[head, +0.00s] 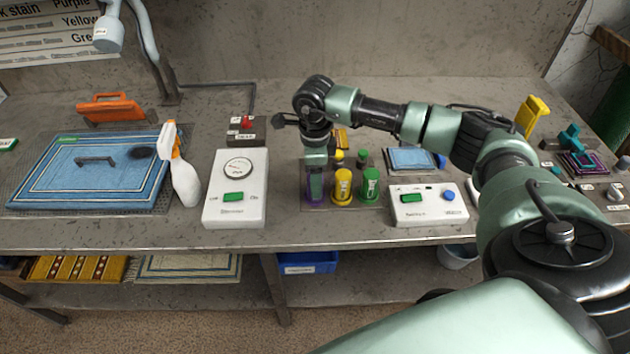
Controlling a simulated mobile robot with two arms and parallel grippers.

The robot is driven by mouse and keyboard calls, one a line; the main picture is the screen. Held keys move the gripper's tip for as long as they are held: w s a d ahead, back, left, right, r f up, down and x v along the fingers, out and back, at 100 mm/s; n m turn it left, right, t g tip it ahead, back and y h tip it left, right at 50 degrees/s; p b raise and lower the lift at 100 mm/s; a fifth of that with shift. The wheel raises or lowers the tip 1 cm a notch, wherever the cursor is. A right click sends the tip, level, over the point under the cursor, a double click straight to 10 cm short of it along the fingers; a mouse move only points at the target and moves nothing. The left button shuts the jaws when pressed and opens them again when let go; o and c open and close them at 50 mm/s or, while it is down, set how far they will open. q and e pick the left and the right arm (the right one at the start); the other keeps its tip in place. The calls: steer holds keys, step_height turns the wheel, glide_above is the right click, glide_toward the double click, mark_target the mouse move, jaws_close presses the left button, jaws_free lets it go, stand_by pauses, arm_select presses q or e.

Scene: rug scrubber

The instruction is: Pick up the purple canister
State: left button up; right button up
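The purple canister (315,188) stands upright on the bench, at the left end of a short row with a yellow canister (343,186) and a green canister (370,185). My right arm reaches in from the right, and its gripper (315,168) points down right over the purple canister's top. The gripper's body hides the top of the canister. The fingers are too small and dark to tell whether they are apart or touch it. My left gripper is not in view.
A white box with a dial (236,188) stands left of the canisters, and a white control box (428,204) right of them. A spray bottle (184,181) and a blue rug (90,175) are farther left. More small canisters stand behind the row.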

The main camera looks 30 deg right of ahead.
steer(key=shift+f, duration=0.5)
jaws_close()
steer(key=shift+r, duration=0.1)
steer(key=shift+w+r, duration=0.1)
steer(key=shift+r, duration=0.45)
step_height(320, 180, up, 19)
steer(key=b, duration=0.4)
steer(key=c, duration=0.6)
jaws_free()
steer(key=shift+c, duration=0.2)
steer(key=shift+f, duration=0.1)
steer(key=c, duration=0.7)
